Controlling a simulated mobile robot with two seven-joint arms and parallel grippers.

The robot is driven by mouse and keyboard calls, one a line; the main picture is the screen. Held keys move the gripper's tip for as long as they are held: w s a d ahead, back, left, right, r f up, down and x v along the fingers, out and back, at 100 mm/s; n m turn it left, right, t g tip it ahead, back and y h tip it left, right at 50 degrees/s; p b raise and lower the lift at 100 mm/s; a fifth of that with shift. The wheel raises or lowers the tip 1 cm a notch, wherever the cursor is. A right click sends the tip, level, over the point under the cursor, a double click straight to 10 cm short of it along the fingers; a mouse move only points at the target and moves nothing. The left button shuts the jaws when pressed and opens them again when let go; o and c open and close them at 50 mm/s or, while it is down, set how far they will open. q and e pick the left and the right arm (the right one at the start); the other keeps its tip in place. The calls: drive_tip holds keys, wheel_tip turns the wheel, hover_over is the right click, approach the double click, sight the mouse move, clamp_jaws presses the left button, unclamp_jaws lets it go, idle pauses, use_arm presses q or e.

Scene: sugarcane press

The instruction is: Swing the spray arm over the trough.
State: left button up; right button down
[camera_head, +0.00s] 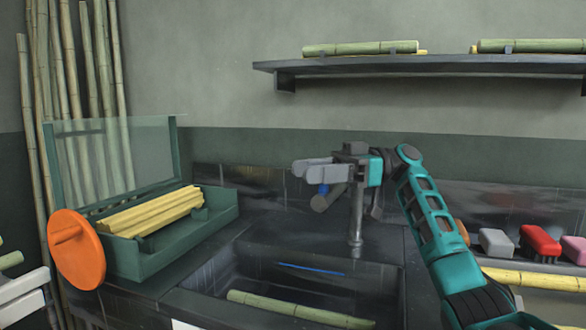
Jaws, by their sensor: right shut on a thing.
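The trough (228,272) is a dark sunken basin in the counter, with a green cane (298,309) lying across its near side. A metal post (356,225) stands at its back right. The spray arm (333,196), with a blue end, shows partly below my right gripper (312,171). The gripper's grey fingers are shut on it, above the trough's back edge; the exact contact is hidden. My teal right arm comes in from the right and passes in front of the counter. My left gripper is not in view.
A green press box (150,262) with yellow canes (150,212), an orange disc (76,250) and a clear raised lid stands left of the trough. Brushes (540,241) and a yellow cane (535,279) lie at right. A shelf (420,64) holds canes.

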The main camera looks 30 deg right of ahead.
drive_tip(key=shift+s+d+n+g, duration=0.4)
drive_tip(key=shift+s+d+g, duration=0.2)
drive_tip(key=shift+s, duration=0.25)
drive_tip(key=c, duration=0.7)
unclamp_jaws()
drive_tip(key=shift+o, duration=0.2)
use_arm(q)
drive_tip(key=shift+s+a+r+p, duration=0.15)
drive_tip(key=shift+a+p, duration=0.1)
drive_tip(key=shift+p, duration=0.45)
use_arm(e)
drive_tip(key=d, duration=0.7)
drive_tip(key=shift+s+d, duration=0.25)
drive_tip(key=shift+s, duration=0.15)
